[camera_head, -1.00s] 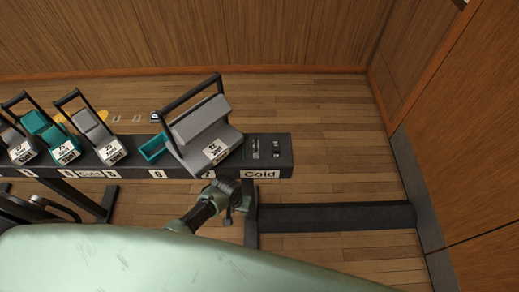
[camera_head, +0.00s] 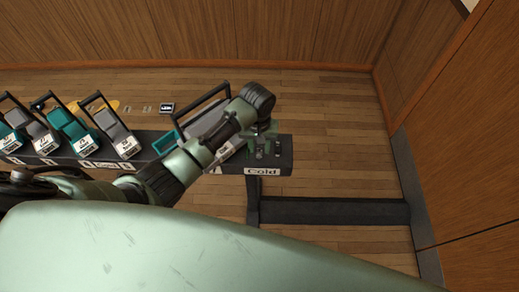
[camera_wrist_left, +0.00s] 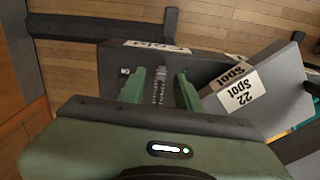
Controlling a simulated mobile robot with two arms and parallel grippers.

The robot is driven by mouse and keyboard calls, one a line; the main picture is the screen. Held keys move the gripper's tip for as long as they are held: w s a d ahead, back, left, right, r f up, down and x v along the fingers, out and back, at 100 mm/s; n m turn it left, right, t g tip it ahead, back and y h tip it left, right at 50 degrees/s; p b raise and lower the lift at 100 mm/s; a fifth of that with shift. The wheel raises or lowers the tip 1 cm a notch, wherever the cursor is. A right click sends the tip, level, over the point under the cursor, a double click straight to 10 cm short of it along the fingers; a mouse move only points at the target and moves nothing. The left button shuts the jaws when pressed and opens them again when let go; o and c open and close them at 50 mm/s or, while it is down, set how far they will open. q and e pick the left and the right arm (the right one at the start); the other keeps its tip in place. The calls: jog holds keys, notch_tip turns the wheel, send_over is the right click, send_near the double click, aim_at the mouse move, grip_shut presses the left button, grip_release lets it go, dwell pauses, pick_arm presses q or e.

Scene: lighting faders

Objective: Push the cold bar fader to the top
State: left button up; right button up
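The dark bar (camera_head: 285,160) has a "Cold" label (camera_head: 262,171) on the front of its right end, which also shows upside down in the left wrist view (camera_wrist_left: 157,47). On top of that end is a short fader track (camera_wrist_left: 159,86). My left gripper (camera_head: 264,146) is over this end, pointing down. In the left wrist view its two green fingers (camera_wrist_left: 160,88) are apart, one on each side of the track, with nothing clearly gripped. I cannot tell where the fader knob sits or whether a finger touches it. My right gripper is not in view.
A large grey "22 Spot" lamp (camera_wrist_left: 240,95) stands on the bar close beside the left gripper. Several smaller grey and teal lamps (camera_head: 70,127) stand further left. The dark stand foot (camera_head: 335,211) lies on the wooden floor, and a wood wall (camera_head: 470,130) is at the right.

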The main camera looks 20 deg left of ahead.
aim_at(259, 154)
pick_arm(q)
jog(key=shift+w+a+r+n, duration=0.15)
jog(key=shift+w+a+r, duration=0.1)
jog(key=shift+w, duration=0.15)
jog(key=shift+w+a+r+n, duration=0.15)
jog(key=shift+w+r, duration=0.05)
jog(key=shift+w, duration=0.2)
notch_tip(259, 154, down, 8)
jog(key=shift+s+r, duration=0.1)
jog(key=shift+r, duration=0.1)
jog(key=shift+c, duration=0.3)
grip_shut()
dwell(0.7)
